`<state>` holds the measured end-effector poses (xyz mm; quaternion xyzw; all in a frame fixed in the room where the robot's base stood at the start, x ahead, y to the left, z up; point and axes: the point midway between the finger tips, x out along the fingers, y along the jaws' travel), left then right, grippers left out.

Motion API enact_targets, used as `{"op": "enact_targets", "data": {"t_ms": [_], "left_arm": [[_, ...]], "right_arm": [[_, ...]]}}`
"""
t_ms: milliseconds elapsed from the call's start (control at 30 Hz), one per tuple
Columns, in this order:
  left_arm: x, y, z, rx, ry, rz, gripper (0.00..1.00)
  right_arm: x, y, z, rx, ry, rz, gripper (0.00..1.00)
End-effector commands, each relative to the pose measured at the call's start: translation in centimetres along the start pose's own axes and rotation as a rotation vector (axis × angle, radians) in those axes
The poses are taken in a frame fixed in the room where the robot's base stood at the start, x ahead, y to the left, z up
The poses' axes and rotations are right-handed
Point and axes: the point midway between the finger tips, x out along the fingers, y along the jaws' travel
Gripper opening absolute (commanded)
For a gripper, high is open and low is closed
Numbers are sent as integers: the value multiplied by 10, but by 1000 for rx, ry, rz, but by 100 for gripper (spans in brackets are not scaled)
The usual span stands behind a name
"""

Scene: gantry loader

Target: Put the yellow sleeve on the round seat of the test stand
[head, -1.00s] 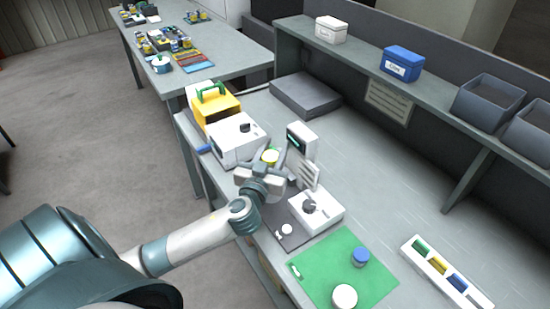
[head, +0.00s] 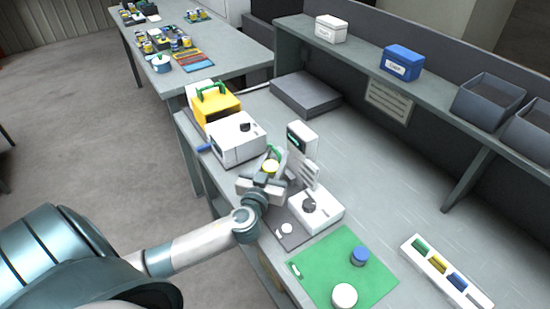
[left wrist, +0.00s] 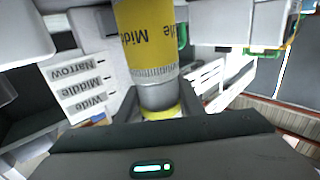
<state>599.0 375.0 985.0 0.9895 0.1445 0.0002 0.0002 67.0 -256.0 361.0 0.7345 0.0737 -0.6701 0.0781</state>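The yellow sleeve (left wrist: 146,35) has "Middle" lettering and a knurled grey band in the left wrist view; a yellow ring shows at its lower end. The fingers look closed on the sleeve's grey part. The test stand has an upright with a small display (head: 299,138), just right of the gripper. I cannot make out the round seat; my gripper hides part of the stand. My right gripper is out of view.
A label panel (left wrist: 78,87) reads Narrow, Middle, Wide. A white box (head: 237,140) and yellow case (head: 214,107) stand behind. A green mat (head: 328,275) lies in front. The bench's right side has free room.

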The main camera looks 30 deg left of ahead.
Motion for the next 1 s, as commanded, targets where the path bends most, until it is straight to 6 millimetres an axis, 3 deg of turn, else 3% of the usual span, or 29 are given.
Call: {"op": "enact_targets", "data": {"t_ms": [533,767,1000], "left_arm": [[-2,0,-2,0,-1,0,42],[-28,0,1,-2,-1,1,42],[-69,0,2,-3,-3,1,42]], "right_arm": [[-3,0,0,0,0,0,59],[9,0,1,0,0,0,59],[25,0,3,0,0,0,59]]}}
